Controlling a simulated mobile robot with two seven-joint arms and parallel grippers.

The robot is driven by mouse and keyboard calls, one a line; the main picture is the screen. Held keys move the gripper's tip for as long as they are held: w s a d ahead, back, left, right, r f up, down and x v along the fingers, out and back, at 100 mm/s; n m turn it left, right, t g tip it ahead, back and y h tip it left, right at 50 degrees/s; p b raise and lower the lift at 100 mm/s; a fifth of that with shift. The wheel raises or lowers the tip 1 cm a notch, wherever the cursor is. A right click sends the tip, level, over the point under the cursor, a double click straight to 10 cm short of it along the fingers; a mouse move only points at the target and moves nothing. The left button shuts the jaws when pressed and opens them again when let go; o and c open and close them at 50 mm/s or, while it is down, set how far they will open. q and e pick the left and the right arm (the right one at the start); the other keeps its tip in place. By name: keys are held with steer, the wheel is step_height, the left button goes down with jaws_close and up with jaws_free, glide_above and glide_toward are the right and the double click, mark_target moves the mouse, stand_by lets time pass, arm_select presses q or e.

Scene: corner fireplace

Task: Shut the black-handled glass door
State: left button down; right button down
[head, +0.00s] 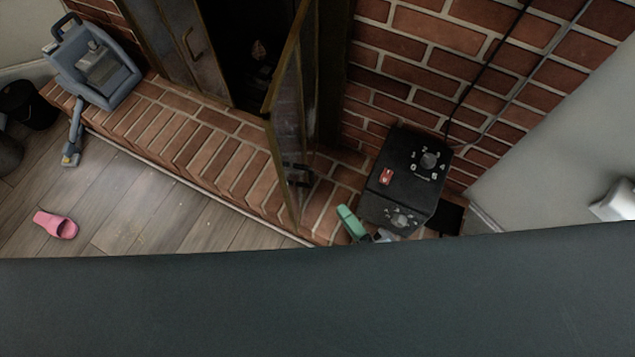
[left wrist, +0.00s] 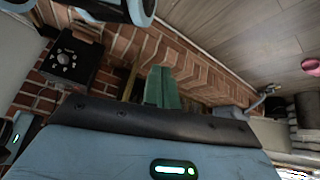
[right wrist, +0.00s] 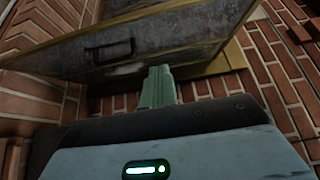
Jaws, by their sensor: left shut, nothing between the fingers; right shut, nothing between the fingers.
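The glass door (head: 287,120) stands open, swung out from the fireplace over the brick hearth. Its black handle (head: 298,174) shows through or on the pane; the right wrist view shows the door (right wrist: 190,38) and handle (right wrist: 108,50) close by. My right gripper (head: 346,218) is shut and empty, low to the right of the door. In the right wrist view its fingertips (right wrist: 157,74) are near the door's framed edge; I cannot tell whether they touch. My left gripper (left wrist: 162,76) is shut and empty, seen only in its wrist view, with bricks behind it.
A black box with dials (head: 408,180) stands on the hearth right of the door. Another door panel (head: 180,45) is at the firebox's left. A blue-grey vacuum (head: 95,65) sits on the hearth's left end. A pink slipper (head: 56,225) lies on the mostly clear wooden floor.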

glide_toward(288, 162)
steer(key=w, duration=0.5)
steer(key=shift+w+a+f+p, duration=0.15)
steer(key=shift+a+p, duration=0.4)
steer(key=shift+a, duration=0.85)
steer(key=shift+w+a, duration=0.1)
steer(key=shift+a, duration=0.05)
